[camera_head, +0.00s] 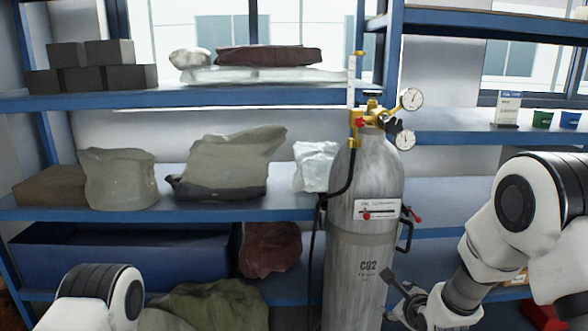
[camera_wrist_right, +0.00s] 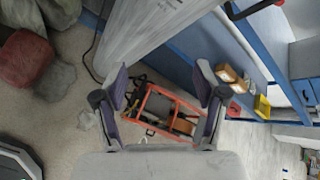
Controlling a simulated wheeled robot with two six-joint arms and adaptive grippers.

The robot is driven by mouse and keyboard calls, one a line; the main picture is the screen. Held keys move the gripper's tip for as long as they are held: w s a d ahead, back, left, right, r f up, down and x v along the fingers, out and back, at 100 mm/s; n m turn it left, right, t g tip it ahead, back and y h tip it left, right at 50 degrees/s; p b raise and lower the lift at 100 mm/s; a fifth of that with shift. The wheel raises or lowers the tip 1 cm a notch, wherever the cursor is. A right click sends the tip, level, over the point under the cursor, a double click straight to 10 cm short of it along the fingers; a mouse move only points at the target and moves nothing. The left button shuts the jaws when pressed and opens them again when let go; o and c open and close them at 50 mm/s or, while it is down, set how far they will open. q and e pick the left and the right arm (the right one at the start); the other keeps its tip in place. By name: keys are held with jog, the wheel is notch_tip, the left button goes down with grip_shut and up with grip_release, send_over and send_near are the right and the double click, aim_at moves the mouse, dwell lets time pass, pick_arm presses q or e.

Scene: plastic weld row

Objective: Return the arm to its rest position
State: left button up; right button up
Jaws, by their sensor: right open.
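My right arm comes in from the right in the head view. Its gripper (camera_head: 400,288) is low, beside the lower right side of the grey CO2 cylinder (camera_head: 350,265). In the right wrist view the two fingers of the right gripper (camera_wrist_right: 162,82) stand apart with nothing between them. The cylinder (camera_wrist_right: 150,38) shows there beyond the fingers, as a pale tapering body. I cannot tell whether the gripper touches it. Part of my left arm shows at the lower left of the head view; its gripper is out of frame.
A brass regulator with gauges (camera_head: 411,99) tops the cylinder; a black hose hangs down its left side. Blue shelves (camera_head: 235,210) with wrapped bundles stand behind. An orange-framed tool crate (camera_wrist_right: 150,119) is on the floor, with a yellow bin (camera_wrist_right: 262,107) to the right.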

jog(key=s+f+n+g+b, duration=0.2)
jog(key=s+f+n+g, duration=0.65)
jog(key=s+f, duration=1.9)
jog(key=s+n+g, duration=0.2)
jog(key=s+n, duration=1.1)
jog(key=n, duration=0.5)
jog(key=shift+d+r+g, duration=0.15)
jog(key=shift+d+g, duration=0.05)
jog(key=shift+g, duration=0.15)
jog(key=shift+n, duration=0.25)
